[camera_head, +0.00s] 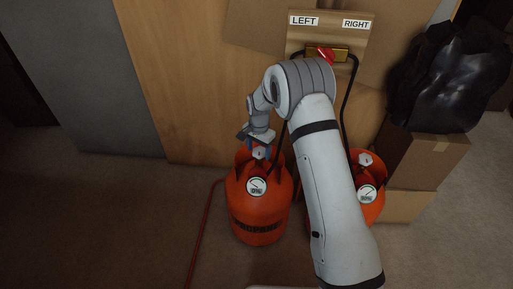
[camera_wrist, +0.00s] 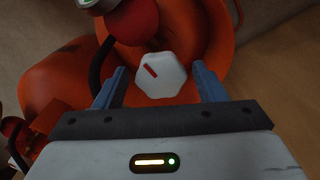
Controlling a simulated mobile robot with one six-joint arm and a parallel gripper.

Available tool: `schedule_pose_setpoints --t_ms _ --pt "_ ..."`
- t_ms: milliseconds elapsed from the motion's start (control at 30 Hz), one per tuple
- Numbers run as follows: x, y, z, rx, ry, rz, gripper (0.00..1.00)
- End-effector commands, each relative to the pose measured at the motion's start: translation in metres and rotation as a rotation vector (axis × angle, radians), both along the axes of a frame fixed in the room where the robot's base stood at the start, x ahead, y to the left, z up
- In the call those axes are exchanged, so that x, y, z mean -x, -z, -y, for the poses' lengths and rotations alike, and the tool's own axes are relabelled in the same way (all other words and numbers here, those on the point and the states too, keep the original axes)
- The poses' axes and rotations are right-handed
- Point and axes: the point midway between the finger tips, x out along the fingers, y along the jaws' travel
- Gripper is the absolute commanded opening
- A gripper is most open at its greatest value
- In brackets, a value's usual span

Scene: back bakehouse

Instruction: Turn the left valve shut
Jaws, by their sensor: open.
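The left valve is a white faceted knob (camera_head: 259,153) on top of the left orange propane cylinder (camera_head: 258,212). In the wrist view the knob (camera_wrist: 161,75) has a red mark slanting toward the upper left. My gripper (camera_wrist: 161,84) is open, with one blue finger on each side of the knob. Gaps show between the fingers and the knob, and I cannot tell how deep the fingers reach. In the head view my gripper (camera_head: 259,145) is just above the left cylinder and partly covers its top.
A right orange cylinder (camera_head: 368,209) with its own white knob (camera_head: 365,160) stands partly behind my arm. Black hoses run up to a wooden board (camera_head: 349,25) labelled LEFT and RIGHT, with a red lever (camera_head: 326,55). Boxes (camera_head: 425,157) and a black bag (camera_head: 447,85) stand at right.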

Motion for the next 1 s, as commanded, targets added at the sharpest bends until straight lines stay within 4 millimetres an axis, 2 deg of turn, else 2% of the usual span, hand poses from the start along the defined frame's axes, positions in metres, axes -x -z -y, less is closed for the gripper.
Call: schedule_pose_setpoints --t_ms 167,400,533,700,1000 --pt "-0.001 -0.014 0.0 -0.001 0.0 0.003 0.64" --pt "-0.001 -0.056 0.0 -0.001 0.0 0.003 0.64" --pt "-0.001 -0.072 0.0 0.0 0.0 0.001 0.64" --pt "0.0 -0.079 0.0 0.0 0.0 -0.001 0.64" --pt "0.0 -0.079 0.0 0.0 0.0 -0.001 0.64"
